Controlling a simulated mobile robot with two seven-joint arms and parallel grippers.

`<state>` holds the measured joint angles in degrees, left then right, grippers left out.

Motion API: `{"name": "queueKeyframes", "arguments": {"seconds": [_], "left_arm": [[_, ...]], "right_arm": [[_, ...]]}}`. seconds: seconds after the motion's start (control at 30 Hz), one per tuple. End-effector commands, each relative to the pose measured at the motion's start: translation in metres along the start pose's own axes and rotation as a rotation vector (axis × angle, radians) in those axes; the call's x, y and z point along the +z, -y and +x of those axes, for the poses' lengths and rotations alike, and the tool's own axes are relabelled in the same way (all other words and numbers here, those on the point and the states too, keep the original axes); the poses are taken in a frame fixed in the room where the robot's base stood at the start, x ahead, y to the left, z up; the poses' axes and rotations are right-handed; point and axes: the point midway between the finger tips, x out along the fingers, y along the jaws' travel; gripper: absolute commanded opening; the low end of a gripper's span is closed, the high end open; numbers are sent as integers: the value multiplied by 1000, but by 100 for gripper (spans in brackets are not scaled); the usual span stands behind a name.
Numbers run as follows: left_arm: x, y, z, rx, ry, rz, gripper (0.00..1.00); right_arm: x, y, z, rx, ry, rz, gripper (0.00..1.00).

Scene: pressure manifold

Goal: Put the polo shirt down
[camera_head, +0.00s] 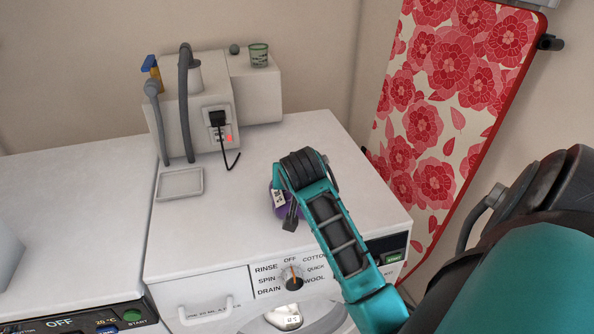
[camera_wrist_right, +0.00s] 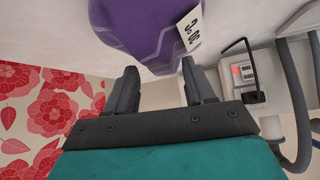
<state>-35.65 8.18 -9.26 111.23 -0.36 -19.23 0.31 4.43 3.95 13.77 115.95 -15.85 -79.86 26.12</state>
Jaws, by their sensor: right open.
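The purple polo shirt (camera_head: 281,211), bundled up with a white price tag, rests on top of the white washing machine (camera_head: 240,225). My right arm partly covers it in the head view. In the right wrist view the shirt (camera_wrist_right: 140,28) fills the top of the picture, and its tag shows printed digits. My right gripper (camera_head: 292,214) is at the shirt in the head view. In the wrist view this gripper (camera_wrist_right: 160,84) has its two fingers spread with nothing between them, and the shirt lies just beyond their tips. My left gripper is not in view.
A grey-white unit (camera_head: 195,105) with hoses and a plugged socket stands at the back. A shallow tray (camera_head: 180,184) lies at the machine's left rear. A second white appliance (camera_head: 70,210) is on the left. A floral ironing board (camera_head: 440,120) leans on the right. The left-middle top is clear.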

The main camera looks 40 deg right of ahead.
Motion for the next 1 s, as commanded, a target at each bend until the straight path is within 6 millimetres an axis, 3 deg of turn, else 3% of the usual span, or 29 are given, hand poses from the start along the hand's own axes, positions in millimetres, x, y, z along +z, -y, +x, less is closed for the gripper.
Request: {"name": "queueKeyframes", "arguments": {"seconds": [0.53,0.7,1.0], "left_arm": [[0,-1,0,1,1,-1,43],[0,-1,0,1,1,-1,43],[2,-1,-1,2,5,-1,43]], "right_arm": [[0,0,-100,-3,-2,1,54],[0,0,-114,-2,-1,1,54],[0,0,-116,-1,0,0,54]]}}
